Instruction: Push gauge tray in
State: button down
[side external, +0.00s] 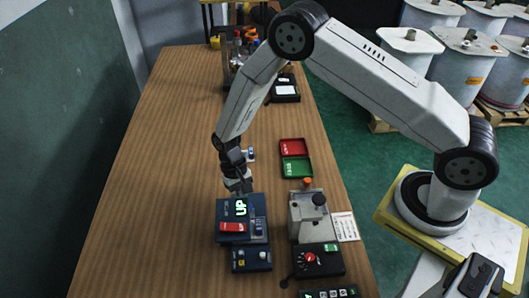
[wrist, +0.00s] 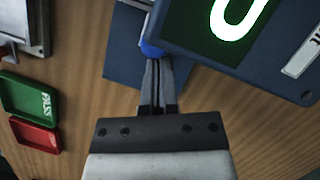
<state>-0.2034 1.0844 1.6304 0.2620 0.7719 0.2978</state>
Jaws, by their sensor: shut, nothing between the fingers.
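The dark blue gauge unit (side external: 225,208) stands on the wooden table, with a glowing green-white "UP" display and a red block on it. Its corner and lit display (wrist: 235,20) fill the upper right of the wrist view. A flat dark blue slab (wrist: 123,50), which may be the gauge tray, lies beside and below that corner; how far it sticks out I cannot tell. My gripper (side external: 243,190) is at the unit's far edge, pointing down. Its fingers (wrist: 154,65) are together and empty, with the tips close to a bright blue knob (wrist: 150,48). Contact is unclear.
A red tray (side external: 292,147) and a green tray (side external: 296,168) lie to the right. A grey machine (side external: 309,215) stands right of the unit. Black control boxes (side external: 318,261) and a blue button box (side external: 251,259) sit nearer. The table's left side is clear.

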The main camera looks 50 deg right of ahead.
jog(key=shift+s+a, duration=0.15)
jog(key=shift+s, duration=0.1)
jog(key=shift+w, duration=0.1)
jog(key=shift+w+d, duration=0.2)
jog(key=shift+w, duration=0.45)
jog(key=shift+w+d, duration=0.25)
jog(key=shift+w, duration=0.45)
jog(key=shift+w+d, duration=0.2)
jog(key=shift+w, duration=0.45)
jog(key=v, duration=1)
jog(key=shift+d+r, duration=0.1)
jog(key=shift+r, duration=0.1)
jog(key=s+d+r+n+t, duration=0.1)
jog(key=s+d+r+t, duration=0.1)
jog(key=s, duration=0.4)
jog(key=s+d+r+n+t, duration=0.1)
jog(key=s+d+r+t, duration=0.1)
jog(key=s+d+r, duration=0.2)
jog(key=s+d+r+n+t+h, duration=0.1)
jog(key=s+d+r+t, duration=0.1)
jog(key=s+r, duration=0.4)
jog(key=shift+s+d+n+t, duration=0.3)
jog(key=shift+s+d, duration=0.25)
jog(key=shift+s, duration=0.5)
